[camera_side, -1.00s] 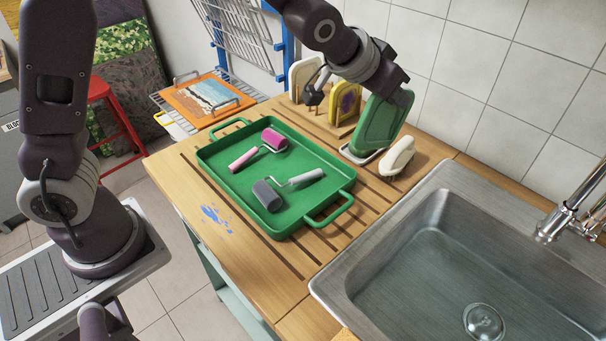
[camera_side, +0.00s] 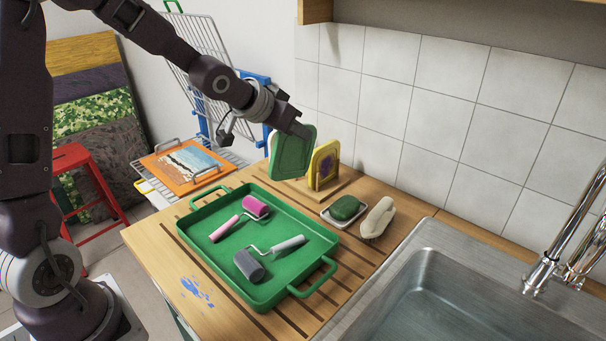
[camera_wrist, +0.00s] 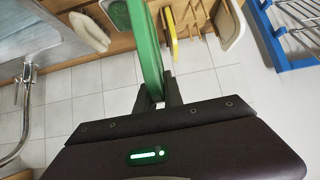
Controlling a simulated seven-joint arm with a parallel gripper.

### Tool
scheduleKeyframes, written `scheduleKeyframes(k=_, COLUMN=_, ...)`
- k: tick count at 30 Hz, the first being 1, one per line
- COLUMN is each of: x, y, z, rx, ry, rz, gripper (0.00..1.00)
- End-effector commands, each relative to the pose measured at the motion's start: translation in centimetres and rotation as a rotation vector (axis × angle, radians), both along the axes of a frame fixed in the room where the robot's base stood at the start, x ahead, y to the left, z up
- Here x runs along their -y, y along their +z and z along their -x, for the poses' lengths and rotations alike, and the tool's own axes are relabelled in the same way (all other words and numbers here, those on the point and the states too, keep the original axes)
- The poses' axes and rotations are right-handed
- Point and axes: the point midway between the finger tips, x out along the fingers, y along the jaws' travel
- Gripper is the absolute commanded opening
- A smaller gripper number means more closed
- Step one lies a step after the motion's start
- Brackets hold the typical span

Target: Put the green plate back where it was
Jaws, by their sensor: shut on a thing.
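The green plate (camera_side: 293,153) is upright in my gripper (camera_side: 299,128), which is shut on its upper edge. The wrist view shows the plate (camera_wrist: 149,45) edge-on between the fingers (camera_wrist: 158,98). In the side view the plate is beside a yellow plate (camera_side: 326,162) standing in a wooden rack (camera_side: 330,190), and covers the rack's left part. The wrist view also shows the yellow plate (camera_wrist: 171,35), some bare rack pegs (camera_wrist: 192,15) and a cream board (camera_wrist: 229,22). I cannot tell whether the green plate touches the rack.
A green tray (camera_side: 325,285) with two paint rollers lies in front. The sink (camera_side: 440,270) is at right, a wire rack (camera_side: 205,75) at back left, tiled wall behind.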

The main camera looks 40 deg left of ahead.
Motion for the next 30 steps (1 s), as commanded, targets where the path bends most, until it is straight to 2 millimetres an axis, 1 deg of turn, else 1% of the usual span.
scheduleKeyframes(k=1, x=-0.6, y=0.2, z=-1.1, rx=0.016, ry=0.008, rz=0.001, gripper=0.0)
scheduleKeyframes(k=5, x=-2.7, y=0.9, z=-4.0, rx=0.066, ry=0.037, rz=-0.002, gripper=0.0)
scheduleKeyframes(k=8, x=-4.8, y=1.4, z=-6.7, rx=0.114, ry=0.056, rz=-0.004, gripper=0.0)
scheduleKeyframes(k=13, x=-9.1, y=0.4, z=-11.4, rx=0.219, ry=0.045, rz=-0.007, gripper=0.0)
scheduleKeyframes(k=15, x=-10.7, y=-0.5, z=-13.0, rx=0.267, ry=0.024, rz=-0.008, gripper=0.0)
scheduleKeyframes(k=16, x=-11.2, y=-0.9, z=-13.5, rx=0.286, ry=0.012, rz=-0.007, gripper=0.0)
scheduleKeyframes(k=18, x=-12.0, y=-1.5, z=-14.3, rx=0.319, ry=-0.004, rz=-0.003, gripper=0.0)
scheduleKeyframes(k=20, x=-12.3, y=-2.3, z=-14.6, rx=0.333, ry=-0.014, rz=-0.001, gripper=0.0)
scheduleKeyframes(k=24, x=-12.3, y=-5.7, z=-14.8, rx=0.339, ry=-0.02, rz=0.002, gripper=0.0)
scheduleKeyframes(k=27, x=-12.4, y=-7.5, z=-14.7, rx=0.341, ry=-0.019, rz=0.0, gripper=0.0)
scheduleKeyframes(k=30, x=-12.3, y=-8.7, z=-14.8, rx=0.342, ry=-0.019, rz=0.0, gripper=0.0)
